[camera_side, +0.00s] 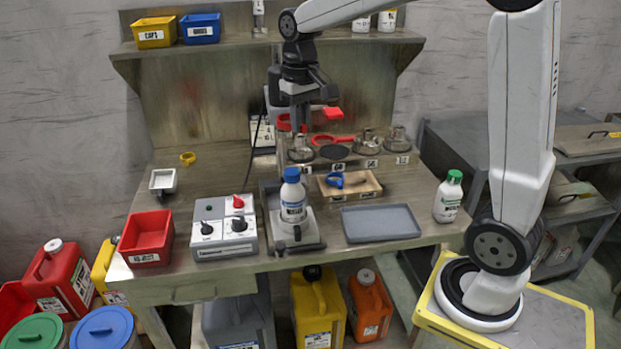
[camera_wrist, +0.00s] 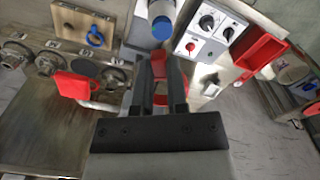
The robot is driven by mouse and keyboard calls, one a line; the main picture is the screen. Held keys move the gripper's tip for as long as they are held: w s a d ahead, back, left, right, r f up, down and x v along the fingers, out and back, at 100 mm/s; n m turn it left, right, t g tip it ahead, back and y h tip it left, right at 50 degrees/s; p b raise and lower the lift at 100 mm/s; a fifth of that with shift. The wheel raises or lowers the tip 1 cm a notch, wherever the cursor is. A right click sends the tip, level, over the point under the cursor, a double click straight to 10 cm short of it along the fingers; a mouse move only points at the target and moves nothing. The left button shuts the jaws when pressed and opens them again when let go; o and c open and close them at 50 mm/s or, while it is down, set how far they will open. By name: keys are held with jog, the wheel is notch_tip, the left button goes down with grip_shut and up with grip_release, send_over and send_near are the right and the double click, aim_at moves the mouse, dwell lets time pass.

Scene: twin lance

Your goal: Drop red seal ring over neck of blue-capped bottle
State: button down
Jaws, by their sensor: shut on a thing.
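The ring is apart from the bottle. The fingers hide part of the ring.
A grey control box (camera_side: 223,228) with knobs stands left of the bottle. A wooden tray with a blue ring (camera_side: 335,180) and a grey tray (camera_side: 380,223) lie to its right. Glass jars stand behind, beside a red piece (camera_side: 332,113). A green-capped bottle (camera_side: 448,197) is far right.

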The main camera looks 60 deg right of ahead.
aim_at(302, 131)
notch_tip(302, 131, down, 6)
jog(key=shift+r, duration=0.15)
jog(key=shift+f, duration=0.25)
dwell(0.5)
jog(key=shift+f, duration=2.1)
jog(key=shift+f, duration=1.3)
dwell(1.7)
jog(key=c, duration=0.6)
grip_release()
jog(key=shift+r, duration=0.1)
jog(key=shift+s+r, duration=0.1)
jog(key=shift+r, duration=3.7)
